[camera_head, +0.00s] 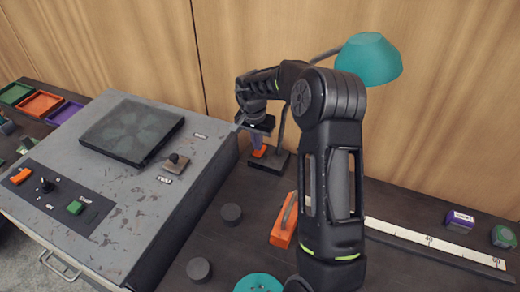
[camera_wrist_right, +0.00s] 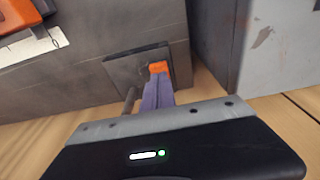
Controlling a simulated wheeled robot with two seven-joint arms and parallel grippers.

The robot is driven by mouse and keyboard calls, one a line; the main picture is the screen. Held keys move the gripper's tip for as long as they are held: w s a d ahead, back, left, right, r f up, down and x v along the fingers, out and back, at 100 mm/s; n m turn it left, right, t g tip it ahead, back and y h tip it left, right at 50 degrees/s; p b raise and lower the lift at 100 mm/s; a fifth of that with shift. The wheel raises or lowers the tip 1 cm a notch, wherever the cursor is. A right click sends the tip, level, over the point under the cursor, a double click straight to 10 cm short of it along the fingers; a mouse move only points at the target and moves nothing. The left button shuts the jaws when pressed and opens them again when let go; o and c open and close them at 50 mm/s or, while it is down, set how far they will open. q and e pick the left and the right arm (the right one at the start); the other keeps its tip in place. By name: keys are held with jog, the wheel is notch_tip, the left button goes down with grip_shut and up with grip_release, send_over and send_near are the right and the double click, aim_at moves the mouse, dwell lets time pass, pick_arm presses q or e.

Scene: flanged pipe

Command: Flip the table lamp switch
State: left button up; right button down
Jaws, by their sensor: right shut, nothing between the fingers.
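The table lamp has a teal shade (camera_head: 368,58) at the upper right of the head view. Its dark square base (camera_head: 270,166) stands near the wooden wall and also shows in the wrist view (camera_wrist_right: 128,66). The orange switch (camera_head: 259,152) is on the base, and it shows in the wrist view (camera_wrist_right: 158,67) right at my fingertips. My right gripper (camera_head: 257,147) is shut and empty, its purple fingers pointing down at the switch. In the wrist view the fingertips (camera_wrist_right: 158,79) overlap the switch; I cannot tell whether they touch. My left gripper is out of view.
A grey machine cabinet (camera_head: 165,200) with buttons stands close left of the lamp base. An orange-handled tool (camera_head: 281,232), dark round pucks (camera_head: 231,213) and a long ruler (camera_head: 430,243) lie on the dark table. Coloured trays (camera_head: 40,104) are at far left.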

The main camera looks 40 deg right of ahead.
aim_at(258, 153)
jog(key=shift+f, duration=0.85)
dwell(0.5)
jog(key=shift+r, duration=3.5)
